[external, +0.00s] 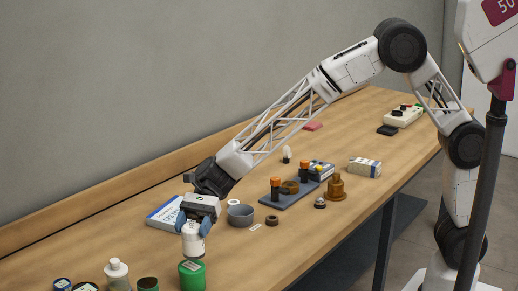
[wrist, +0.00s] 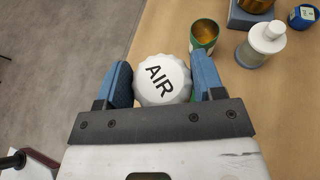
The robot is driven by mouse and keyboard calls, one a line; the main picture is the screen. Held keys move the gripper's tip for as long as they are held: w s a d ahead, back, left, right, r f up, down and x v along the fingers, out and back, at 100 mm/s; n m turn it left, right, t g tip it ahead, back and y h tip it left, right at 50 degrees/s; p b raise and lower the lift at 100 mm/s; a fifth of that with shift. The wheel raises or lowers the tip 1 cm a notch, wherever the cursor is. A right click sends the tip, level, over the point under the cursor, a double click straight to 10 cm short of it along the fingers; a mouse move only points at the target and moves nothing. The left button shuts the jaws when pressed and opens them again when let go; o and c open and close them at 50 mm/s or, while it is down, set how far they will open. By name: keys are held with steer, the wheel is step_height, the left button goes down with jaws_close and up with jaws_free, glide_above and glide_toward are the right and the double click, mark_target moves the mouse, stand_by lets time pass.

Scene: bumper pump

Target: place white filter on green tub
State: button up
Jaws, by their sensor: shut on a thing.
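The white filter (wrist: 161,80), a round ribbed piece marked AIR, sits between the two blue fingers of my gripper (wrist: 163,82). In the external view my gripper (external: 193,222) is shut on the filter (external: 193,243), which hangs upright. The bright green tub (external: 191,275) with a pale label stands near the front of the table, just below the filter in that picture. I cannot tell whether they touch.
A green jar with a brown inside (wrist: 204,35) and a white-capped bottle (wrist: 262,45) stand close by. A grey bowl (external: 240,214), a blue-and-white box (external: 165,213) and a dark tray (external: 288,195) are behind. The table edge drops to the floor on the wrist view's left.

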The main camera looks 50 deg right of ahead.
mark_target(185, 246)
steer(key=shift+w+a, duration=0.35)
steer(key=shift+a, duration=0.05)
steer(key=shift+f, duration=1.75)
steer(key=shift+f, duration=0.15)
steer(key=o, duration=1.1)
steer(key=shift+v, duration=6.1)
